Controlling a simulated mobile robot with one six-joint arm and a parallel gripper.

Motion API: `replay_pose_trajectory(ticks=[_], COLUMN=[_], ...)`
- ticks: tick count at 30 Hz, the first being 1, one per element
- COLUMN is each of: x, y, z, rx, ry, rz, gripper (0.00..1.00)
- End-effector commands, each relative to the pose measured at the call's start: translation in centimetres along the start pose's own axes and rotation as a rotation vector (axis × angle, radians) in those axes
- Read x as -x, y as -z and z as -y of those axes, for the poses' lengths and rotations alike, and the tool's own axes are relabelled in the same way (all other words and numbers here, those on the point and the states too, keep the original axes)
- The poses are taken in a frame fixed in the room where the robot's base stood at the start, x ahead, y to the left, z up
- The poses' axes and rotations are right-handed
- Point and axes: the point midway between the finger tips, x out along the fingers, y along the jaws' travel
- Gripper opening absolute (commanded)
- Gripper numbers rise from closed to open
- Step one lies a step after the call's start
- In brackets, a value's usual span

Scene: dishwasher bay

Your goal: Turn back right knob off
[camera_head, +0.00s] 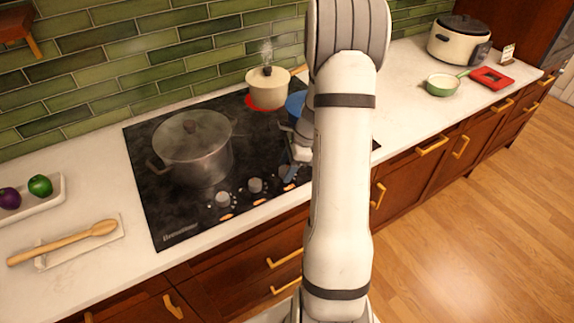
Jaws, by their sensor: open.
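The black cooktop (150,215) has a row of knobs along its front edge. A left knob (222,199) and a middle knob (255,185) show clearly, with orange lights beside them. A third knob (288,172) shows just left of my arm; any knob farther right is hidden behind the arm. A red glowing ring (254,105) shows under a cream pot (268,92) at the back, and steam rises from its lid. Part of my gripper (299,153) shows beside the arm, open, above the third knob. Its fingertips are mostly hidden, and contact cannot be told.
A large lidded grey pot (195,155) stands on the left. A blue pot (296,104) is partly behind my arm. A wooden spoon (65,242) lies front left. A rice cooker (456,42) and green pan (442,85) stand right, with bare counter (405,120) nearby.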

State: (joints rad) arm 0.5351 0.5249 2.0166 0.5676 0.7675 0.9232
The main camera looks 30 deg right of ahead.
Motion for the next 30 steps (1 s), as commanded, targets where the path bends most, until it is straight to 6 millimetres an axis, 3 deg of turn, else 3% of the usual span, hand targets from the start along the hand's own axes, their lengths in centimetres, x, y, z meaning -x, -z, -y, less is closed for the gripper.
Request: replay_pose_trajectory(ticks=[3,19,30], x=[0.01,0.04,-0.04], y=[0.00,-0.01,-0.03], z=[0.00,0.00,0.06], rx=[0.000,0.001,0.059], ry=[0.000,0.000,-0.025], rz=[0.000,0.000,0.001], gripper=[0.55,0.12,0.12])
